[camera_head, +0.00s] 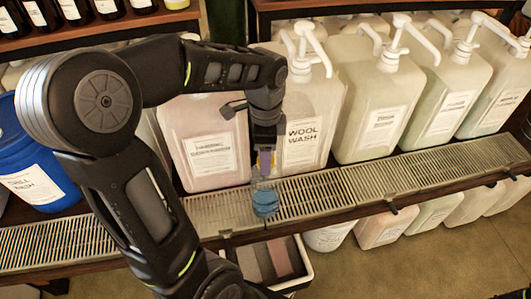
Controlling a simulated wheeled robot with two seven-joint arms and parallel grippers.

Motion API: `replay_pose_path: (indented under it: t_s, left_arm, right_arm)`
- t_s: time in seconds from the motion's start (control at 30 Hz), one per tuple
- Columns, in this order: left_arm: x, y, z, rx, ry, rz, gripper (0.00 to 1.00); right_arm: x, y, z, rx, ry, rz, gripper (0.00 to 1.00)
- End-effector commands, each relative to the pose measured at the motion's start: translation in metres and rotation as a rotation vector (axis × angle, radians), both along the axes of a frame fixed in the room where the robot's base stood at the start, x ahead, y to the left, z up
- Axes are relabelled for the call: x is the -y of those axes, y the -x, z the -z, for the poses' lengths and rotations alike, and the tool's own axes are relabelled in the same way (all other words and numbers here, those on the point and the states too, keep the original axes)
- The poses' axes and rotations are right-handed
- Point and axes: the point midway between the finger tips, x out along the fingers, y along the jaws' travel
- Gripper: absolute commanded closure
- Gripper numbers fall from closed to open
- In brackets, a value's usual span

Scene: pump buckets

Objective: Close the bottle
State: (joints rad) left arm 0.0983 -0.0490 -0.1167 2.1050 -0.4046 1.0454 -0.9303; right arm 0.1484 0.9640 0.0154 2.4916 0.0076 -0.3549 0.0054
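A small bottle with blue contents (265,202) stands upright on the metal drip grate, in front of the pale jugs. My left gripper (265,163) points down right above the bottle, and its fingertips are close to the bottle's top. Something small and purplish shows at the fingers; I cannot tell whether it is a cap or part of the gripper. The bottle's neck is too small and too covered to make out. Whether the fingers are open or shut is not clear. My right gripper is not in view.
Large pump jugs, one labelled Wool Wash (303,145), stand in a row behind the grate (345,190). A blue drum (30,165) stands at the left. A white bin (297,282) sits below the grate's front edge. The grate right of the bottle is clear.

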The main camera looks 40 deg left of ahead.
Motion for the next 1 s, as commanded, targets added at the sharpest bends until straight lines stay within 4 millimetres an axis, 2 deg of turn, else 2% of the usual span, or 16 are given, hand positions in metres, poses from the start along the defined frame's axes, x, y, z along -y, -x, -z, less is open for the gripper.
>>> replay_pose_path:
  t_s: [0.6, 0.73, 0.93, 1.0]
  left_arm:
    - [0.000, 0.000, 0.000, 0.001, 0.000, -1.069, 0.41]
    - [0.000, 0.000, -0.001, 0.001, 0.000, -1.166, 0.41]
    - [0.000, 0.000, -0.001, 0.001, 0.000, -1.174, 0.41]
    - [0.000, 0.000, -0.001, 0.001, 0.000, -1.174, 0.45]
  right_arm:
    - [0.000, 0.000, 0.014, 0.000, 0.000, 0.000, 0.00]
    - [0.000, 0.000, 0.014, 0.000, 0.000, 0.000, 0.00]
    - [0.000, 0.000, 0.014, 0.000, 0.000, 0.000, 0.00]
    - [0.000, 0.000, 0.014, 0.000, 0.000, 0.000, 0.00]
